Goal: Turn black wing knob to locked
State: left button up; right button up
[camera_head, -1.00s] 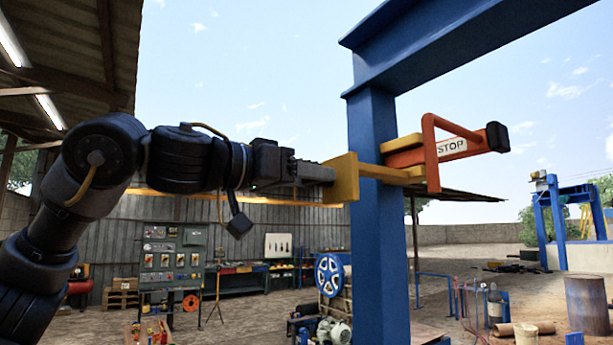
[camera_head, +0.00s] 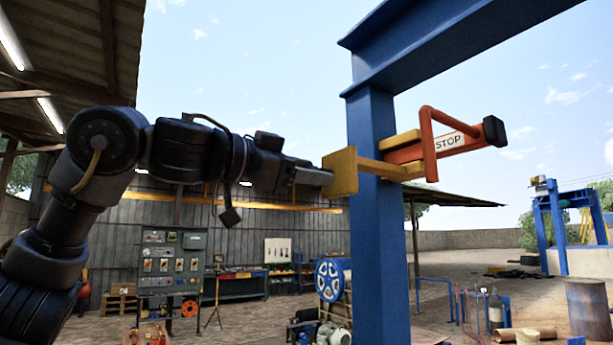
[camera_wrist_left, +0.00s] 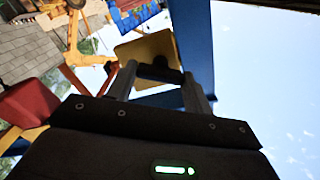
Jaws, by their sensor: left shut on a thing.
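My left gripper (camera_head: 328,177) reaches in from the left, its fingertips up against the yellow plate (camera_head: 343,172) beside the blue post (camera_head: 371,140). In the left wrist view the left gripper (camera_wrist_left: 160,80) is shut on the black wing knob (camera_wrist_left: 159,72), which lies between the fingertips in front of the yellow plate (camera_wrist_left: 140,48). In the head view the knob is hidden at the fingers, so its exact angle is hard to tell. My right gripper is not in view.
An orange STOP unit (camera_head: 430,150) with a bent handle and black end sits on the yellow bracket right of the post. A blue beam (camera_head: 440,40) crosses above. A grey control panel (camera_head: 173,262) and workbench stand far behind. Open air surrounds my arm.

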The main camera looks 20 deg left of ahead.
pick_arm(q)
jog(key=shift+m, duration=5.9)
jog(key=shift+f, duration=0.1)
jog(key=o, duration=1)
jog(key=shift+s, duration=0.1)
